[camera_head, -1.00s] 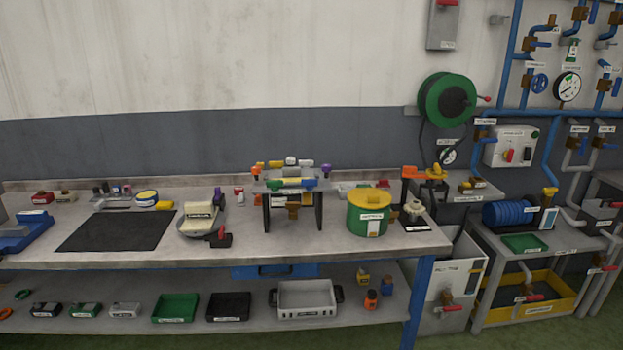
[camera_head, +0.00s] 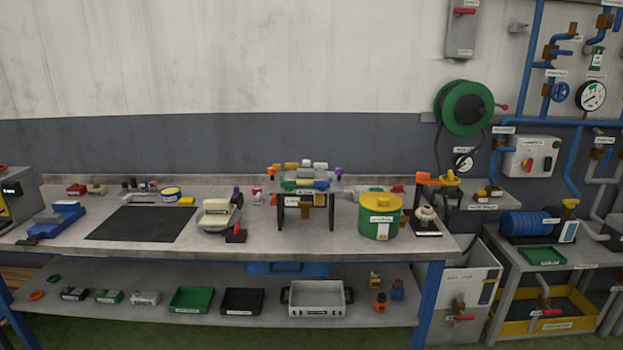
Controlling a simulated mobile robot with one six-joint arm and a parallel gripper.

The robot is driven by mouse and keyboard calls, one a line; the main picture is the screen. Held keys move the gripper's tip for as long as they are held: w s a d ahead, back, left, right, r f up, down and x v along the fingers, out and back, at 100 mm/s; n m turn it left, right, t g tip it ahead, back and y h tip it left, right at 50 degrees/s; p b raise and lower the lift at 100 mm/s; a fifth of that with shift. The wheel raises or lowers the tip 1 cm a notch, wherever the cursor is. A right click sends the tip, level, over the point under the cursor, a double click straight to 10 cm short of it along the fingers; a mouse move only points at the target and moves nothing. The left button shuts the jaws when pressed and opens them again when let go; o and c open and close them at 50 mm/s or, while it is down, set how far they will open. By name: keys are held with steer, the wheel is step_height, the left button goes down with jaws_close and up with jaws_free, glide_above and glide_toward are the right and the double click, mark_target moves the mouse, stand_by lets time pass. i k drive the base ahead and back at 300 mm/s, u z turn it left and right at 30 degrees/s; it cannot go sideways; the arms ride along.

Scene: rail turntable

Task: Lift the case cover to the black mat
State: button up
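A black mat (camera_head: 141,223) lies flat and bare on the left half of the workbench. Just right of it stands a cream-coloured case (camera_head: 216,213) with a label on its front, on a grey base, with a purple knob behind it and a black and red part at its front right. This looks like the piece with the case cover, but the label is too small to read. The cream part sits on its base, apart from the mat. My gripper is not in view.
A small rack (camera_head: 307,200) with coloured parts and a green bin with a yellow lid (camera_head: 380,216) stand right of the case. A blue vise (camera_head: 58,219) stands left of the mat. Trays, including a green tray (camera_head: 191,299), sit on the lower shelf. Bare bench lies along the front edge.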

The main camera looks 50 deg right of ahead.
mark_target(305, 177)
steer(key=u, duration=0.1)
steer(key=i, duration=0.95)
steer(key=z, duration=0.05)
